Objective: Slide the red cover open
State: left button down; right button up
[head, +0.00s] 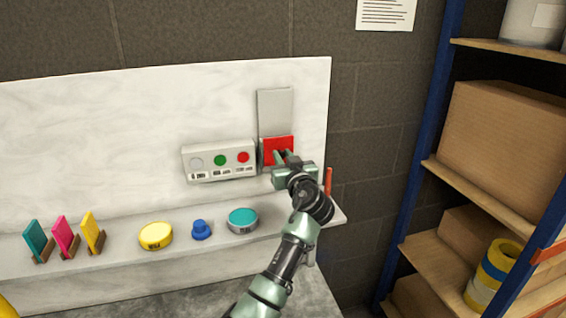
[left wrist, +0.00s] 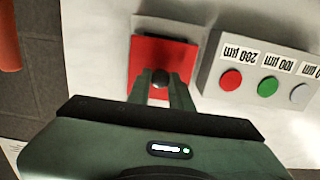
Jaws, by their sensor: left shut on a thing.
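The red cover (head: 272,144) is a square plate at the lower end of a grey upright backing plate (head: 275,110) on the pale wall panel. It also shows in the left wrist view (left wrist: 184,53). A dark round knob (left wrist: 159,77) stands out from the cover. My left gripper (head: 284,158) is at the cover, its fingers closed on the knob from both sides; they also show in the left wrist view (left wrist: 159,88). The gripper hides the cover's lower part in the head view. My right gripper is not in view.
A box with grey, green and red buttons (head: 219,161) sits just left of the cover. Coloured cards in holders (head: 67,238), a yellow tin (head: 156,236), a blue knobbed piece (head: 201,229) and a teal-topped tin (head: 242,220) stand on the ledge. Shelving (head: 428,180) stands right.

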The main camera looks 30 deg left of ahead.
pick_arm(q)
notch_tip(320, 180, up, 6)
jog(key=p, duration=0.1)
jog(key=shift+r, duration=0.25)
jog(key=c, duration=1.3)
grip_release()
jog(key=b+v, duration=0.2)
jog(key=v, duration=0.6)
jog(key=shift+b, duration=0.3)
